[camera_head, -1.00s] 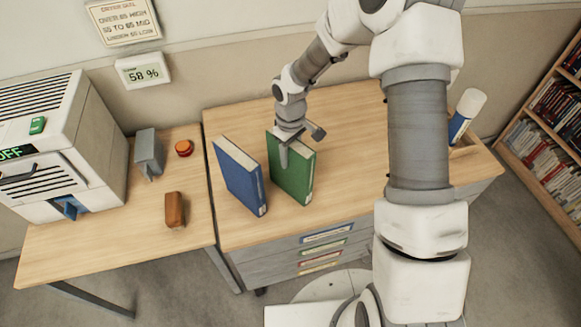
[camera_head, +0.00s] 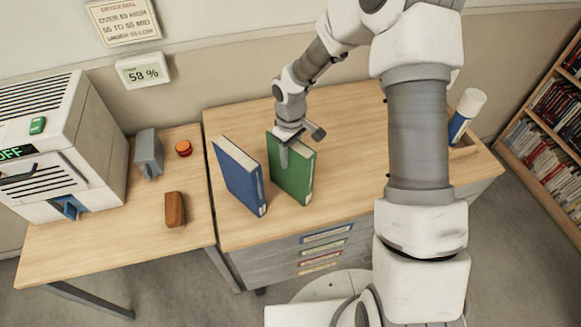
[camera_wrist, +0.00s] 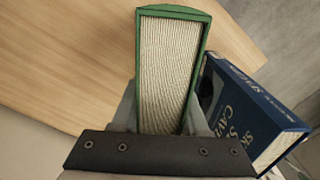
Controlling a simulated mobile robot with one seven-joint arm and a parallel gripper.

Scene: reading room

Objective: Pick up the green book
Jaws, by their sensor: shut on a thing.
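The green book (camera_head: 298,178) stands upright on the wooden cabinet top, right of the blue book. My gripper (camera_head: 284,152) is above it with a finger down each side, shut on the book. In the wrist view the green book (camera_wrist: 168,68) shows its page edges, and my gripper (camera_wrist: 160,118) has its fingers against both covers. The far finger is hidden behind the book in the head view. I cannot tell whether the book's bottom touches the top.
The blue book (camera_head: 240,178) stands close on the left; it also shows in the wrist view (camera_wrist: 240,112). A side table (camera_head: 120,232) holds a brown block (camera_head: 175,209), a grey holder (camera_head: 149,154) and a red button (camera_head: 184,148). A white machine (camera_head: 62,145) stands far left.

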